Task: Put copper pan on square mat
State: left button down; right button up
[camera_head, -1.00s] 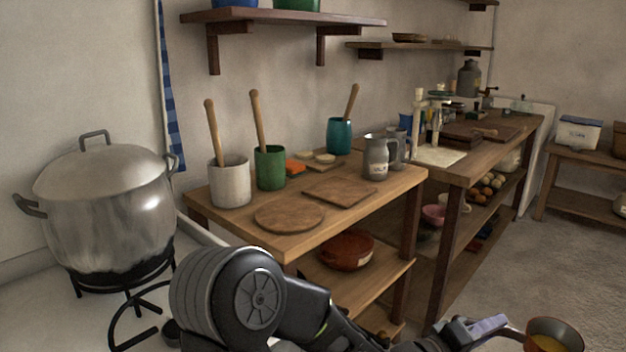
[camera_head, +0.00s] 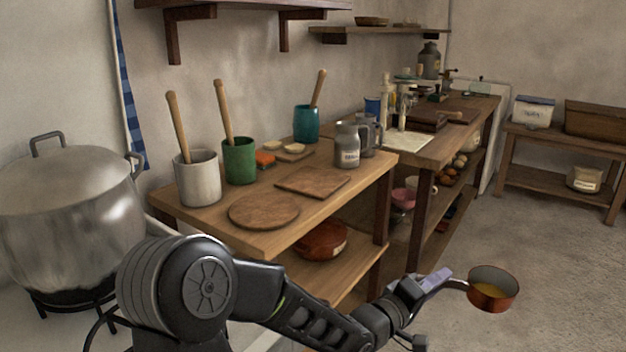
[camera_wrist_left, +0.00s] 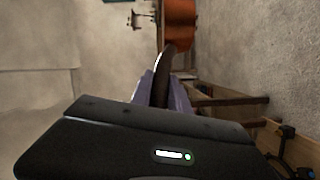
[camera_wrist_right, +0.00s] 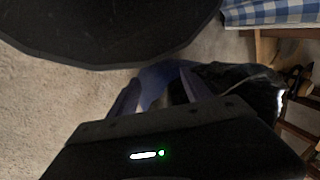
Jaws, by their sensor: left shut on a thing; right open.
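The copper pan (camera_head: 492,288) is held out over the floor at the lower right of the head view, with something yellow inside. My left gripper (camera_head: 436,281) is shut on its handle. In the left wrist view the pan's orange-brown side (camera_wrist_left: 180,12) and dark handle (camera_wrist_left: 172,62) show beyond the fingers. The square mat (camera_head: 312,181) is a flat brown square on the near table, right of a round brown mat (camera_head: 264,210). The pan is apart from the table and right of it. My right gripper (camera_wrist_right: 158,88) shows only in its wrist view, open and with nothing clearly held.
On the near table (camera_head: 222,232) stand a white crock (camera_head: 197,178), a green crock (camera_head: 239,160), a teal crock (camera_head: 306,123) and metal jugs (camera_head: 347,147). A large pot (camera_head: 70,210) is at left. A big dark round thing (camera_wrist_right: 110,25) is close to my right gripper.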

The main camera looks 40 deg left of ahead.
pick_arm(q)
jog(key=w+a+r+n+y+p, duration=0.1)
jog(key=w+a+r+n+y, duration=0.3)
jog(key=a+r+y, duration=0.45)
jog(key=s+a+r+n+g+y+p, duration=0.1)
jog(key=a+r+n+g+y, duration=0.2)
jog(key=a, duration=0.7)
jog(key=s+a+r+n+g+y+p, duration=0.1)
jog(key=a+r+n+g+y+p, duration=0.1)
jog(key=a+r, duration=0.4)
jog(key=s+a+r+n+g+y+p, duration=0.1)
jog(key=a+r+n+g+y, duration=0.3)
jog(key=a, duration=0.9)
jog(key=shift+s+a+r+n+y+p, duration=0.3)
jog(key=shift+n+y+p, duration=0.2)
jog(key=shift+n+y, duration=0.4)
jog(key=shift+f+b, duration=0.55)
jog(key=shift+f, duration=1.95)
jog(key=shift+f+b, duration=0.45)
jog(key=shift+f, duration=2.05)
